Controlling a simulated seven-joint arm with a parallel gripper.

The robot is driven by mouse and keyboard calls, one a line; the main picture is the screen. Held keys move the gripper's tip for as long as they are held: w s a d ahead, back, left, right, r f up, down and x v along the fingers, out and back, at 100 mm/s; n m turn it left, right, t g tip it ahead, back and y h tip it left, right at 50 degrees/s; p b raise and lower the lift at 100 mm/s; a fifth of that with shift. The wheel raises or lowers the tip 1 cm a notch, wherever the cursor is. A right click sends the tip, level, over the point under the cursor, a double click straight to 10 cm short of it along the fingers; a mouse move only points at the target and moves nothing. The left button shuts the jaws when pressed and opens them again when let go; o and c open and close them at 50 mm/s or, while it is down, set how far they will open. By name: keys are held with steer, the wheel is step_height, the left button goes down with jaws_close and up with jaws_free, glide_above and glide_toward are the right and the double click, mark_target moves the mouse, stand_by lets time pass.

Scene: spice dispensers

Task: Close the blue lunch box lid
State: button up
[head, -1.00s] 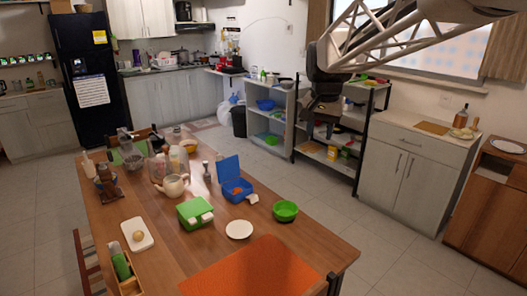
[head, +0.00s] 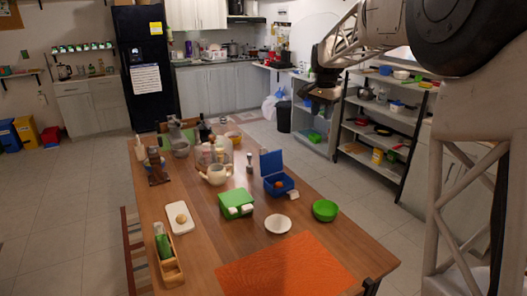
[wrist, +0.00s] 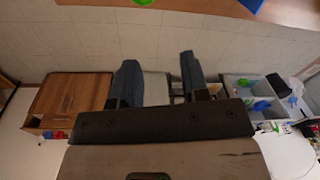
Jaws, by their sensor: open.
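The blue lunch box (head: 279,187) stands on the wooden table in the head view, between the green box and the green bowl. Its lid (head: 271,162) is open and stands upright at the back. A small orange-brown item shows inside. My gripper (head: 322,103) is in the air, beyond the table's right side and apart from the box. In the wrist view, the two dark fingers of my gripper (wrist: 160,82) are spread, with nothing between them. The lunch box cannot be made out for certain in the wrist view.
A green box (head: 235,203), a white plate (head: 278,224) and a green bowl (head: 325,210) sit close around the lunch box. A teapot (head: 215,174) stands behind the green box. An orange mat (head: 285,268) covers the near table end. Shelves (head: 380,125) stand at the right.

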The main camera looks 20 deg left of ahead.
steer(key=w+a+f+m, duration=0.2)
steer(key=w+a+f, duration=0.7)
steer(key=w+a, duration=0.35)
steer(key=m+g, duration=0.1)
glide_above(263, 150)
steer(key=f, duration=1.1)
steer(key=shift+w, duration=0.2)
steer(key=shift+w+a+f, duration=0.1)
steer(key=shift+a+f, duration=0.05)
steer(key=shift+f, duration=0.05)
steer(key=shift+f, duration=0.15)
steer(key=shift+f, duration=3.75)
